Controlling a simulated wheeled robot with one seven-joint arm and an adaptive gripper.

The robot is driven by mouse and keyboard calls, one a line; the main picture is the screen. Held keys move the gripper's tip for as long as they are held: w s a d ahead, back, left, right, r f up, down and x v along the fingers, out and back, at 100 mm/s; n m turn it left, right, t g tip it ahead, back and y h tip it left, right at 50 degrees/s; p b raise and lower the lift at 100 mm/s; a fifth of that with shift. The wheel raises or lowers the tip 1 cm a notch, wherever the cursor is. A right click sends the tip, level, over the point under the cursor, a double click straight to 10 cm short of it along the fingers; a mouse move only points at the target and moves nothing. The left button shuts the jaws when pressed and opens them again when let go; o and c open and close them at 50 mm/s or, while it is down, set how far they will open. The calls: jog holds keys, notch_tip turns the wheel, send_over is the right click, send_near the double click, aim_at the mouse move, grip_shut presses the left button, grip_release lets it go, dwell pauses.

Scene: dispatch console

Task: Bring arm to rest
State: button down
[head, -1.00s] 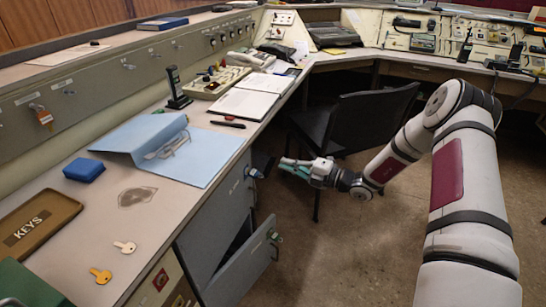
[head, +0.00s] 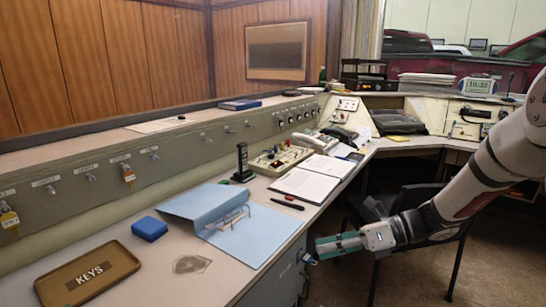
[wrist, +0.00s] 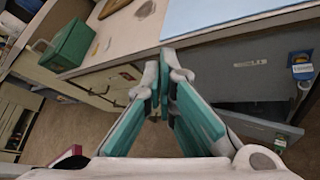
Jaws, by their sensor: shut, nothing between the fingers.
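My gripper (head: 322,247) is at the end of my arm, beside the front edge of the desk and in front of the chair in the head view. Its green-padded fingers are shut and empty. In the wrist view the fingertips (wrist: 164,62) meet just in front of the desk's edge. A blue tag (wrist: 302,66) hangs at a cabinet front to the right, apart from the fingers.
The desk (head: 185,235) carries a blue binder (head: 235,222), a blue box (head: 149,228) and a KEYS tray (head: 88,273). A dark chair (head: 425,200) stands behind my gripper. A green box (wrist: 68,44) shows in the wrist view. Open floor (head: 490,262) lies at the right.

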jog(key=s+a+r+n+g+h, duration=0.15)
jog(key=s+r+n+h, duration=0.25)
jog(key=s+n, duration=0.45)
jog(key=s+r+n+g+h, duration=0.2)
jog(key=s+r+n+h, duration=0.3)
jog(key=s, duration=0.6)
jog(key=s+d+n+t+h, duration=0.1)
jog(key=s+d+n+h, duration=0.1)
jog(key=s+d+n, duration=0.4)
jog(key=s+d+n+t+h, duration=0.2)
jog(key=s+d+n+h, duration=0.1)
jog(key=s+n, duration=0.55)
notch_tip(320, 180, up, 23)
jog(key=s+m+t+p, duration=0.1)
jog(key=t+p, duration=0.2)
jog(key=p, duration=1.8)
jog(key=shift+s+a+r, duration=0.2)
jog(key=shift+a, duration=0.15)
